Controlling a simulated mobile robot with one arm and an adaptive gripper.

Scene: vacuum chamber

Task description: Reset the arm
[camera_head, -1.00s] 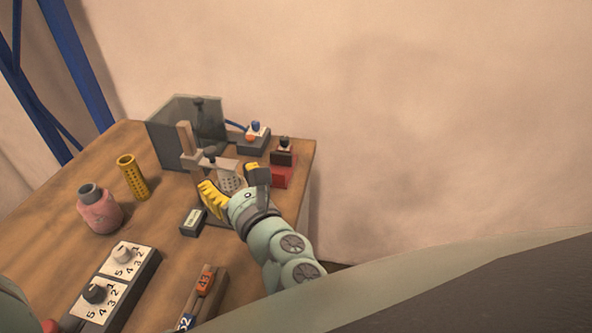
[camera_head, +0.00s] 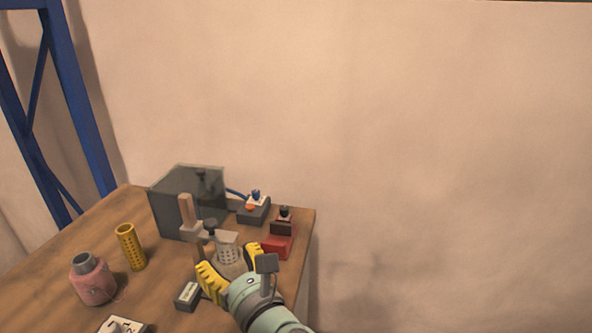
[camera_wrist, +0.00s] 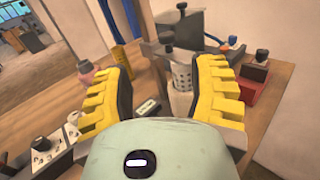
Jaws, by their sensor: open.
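My gripper (camera_head: 232,270) has yellow ridged fingers and is open over the right part of the wooden table (camera_head: 62,262). In the wrist view my gripper (camera_wrist: 162,92) has its fingers wide apart with nothing held between them. A perforated grey cylinder (camera_head: 228,250) stands just beyond the fingertips; it also shows between the fingers in the wrist view (camera_wrist: 181,76). I cannot tell how close the fingers are to it. My pale green arm (camera_head: 262,308) reaches in from the bottom of the head view.
A glassy dark chamber box (camera_head: 185,207) stands behind the cylinder. A red block (camera_head: 277,246) and a blue-knobbed switch box (camera_head: 254,209) are to the right. A yellow perforated tube (camera_head: 131,247), a pink jar (camera_head: 92,280) and a small dark box (camera_head: 188,295) are to the left.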

